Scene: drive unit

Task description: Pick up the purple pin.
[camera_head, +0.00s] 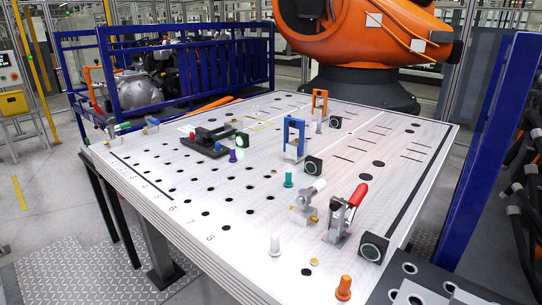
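The purple pin (233,156) stands upright on the perforated white table (180,205), towards its back left. It is just in front of a black fixture (208,140) and below a small green-lit part (242,140). Neither of my grippers shows in the head view, so their state cannot be seen.
A teal pin (288,179), white pin (275,245) and orange pin (344,288) stand on the table. A red-handled clamp (346,212), blue bracket (294,138) and orange bracket (319,105) rise to the right. A blue post (489,150) borders the right side.

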